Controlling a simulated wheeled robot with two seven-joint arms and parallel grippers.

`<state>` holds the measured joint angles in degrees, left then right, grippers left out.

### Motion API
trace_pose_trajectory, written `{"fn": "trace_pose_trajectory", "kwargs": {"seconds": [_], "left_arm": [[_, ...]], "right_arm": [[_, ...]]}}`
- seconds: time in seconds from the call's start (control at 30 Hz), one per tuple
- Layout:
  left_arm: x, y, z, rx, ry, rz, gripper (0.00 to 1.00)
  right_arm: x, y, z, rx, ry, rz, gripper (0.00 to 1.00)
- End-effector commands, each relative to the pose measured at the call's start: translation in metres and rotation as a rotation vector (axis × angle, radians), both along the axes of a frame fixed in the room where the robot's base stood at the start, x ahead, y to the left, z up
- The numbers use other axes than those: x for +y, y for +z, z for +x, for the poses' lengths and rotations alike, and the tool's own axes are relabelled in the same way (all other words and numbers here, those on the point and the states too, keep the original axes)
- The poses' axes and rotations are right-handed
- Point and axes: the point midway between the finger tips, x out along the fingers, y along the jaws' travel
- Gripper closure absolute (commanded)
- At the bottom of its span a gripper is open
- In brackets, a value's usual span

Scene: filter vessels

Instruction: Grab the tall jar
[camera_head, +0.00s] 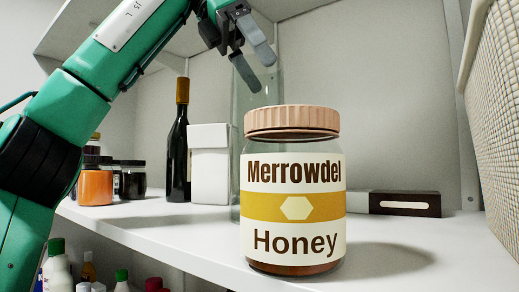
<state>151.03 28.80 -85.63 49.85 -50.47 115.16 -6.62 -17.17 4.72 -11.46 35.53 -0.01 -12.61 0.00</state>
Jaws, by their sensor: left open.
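A tall clear glass jar (238,108) stands on the white shelf, behind a honey jar (292,190) that hides most of its lower part. The honey jar has a pinkish ribbed lid and a Merrowdel Honey label. My left gripper (258,70) is open and empty, with its fingers pointing down and to the right. In the picture its fingers overlap the top of the tall jar. I cannot tell whether they touch it or are in front of it. My right gripper is out of view.
A dark bottle (178,150) and a white box (210,165) stand left of the tall jar. Small jars (96,187) are farther left. A dark flat box (404,204) lies at the right, near a woven basket (497,130).

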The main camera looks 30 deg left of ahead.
Motion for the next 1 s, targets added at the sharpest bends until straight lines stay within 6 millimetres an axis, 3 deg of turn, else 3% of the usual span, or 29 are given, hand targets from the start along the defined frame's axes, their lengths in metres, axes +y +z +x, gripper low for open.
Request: {"fn": "trace_pose_trajectory", "kwargs": {"seconds": [0.33, 0.67, 1.0], "left_arm": [[-0.013, -0.026, 0.008, 0.0, 0.001, 0.001, 0.0], [-0.015, -0.028, 0.009, 0.0, 0.001, 0.0, 0.02], [-0.015, -0.028, 0.009, 0.0, 0.0, 0.0, 0.69]], "right_arm": [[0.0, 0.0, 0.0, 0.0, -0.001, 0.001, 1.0], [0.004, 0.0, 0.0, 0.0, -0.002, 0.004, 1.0], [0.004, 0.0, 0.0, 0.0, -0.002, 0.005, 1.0]]}}
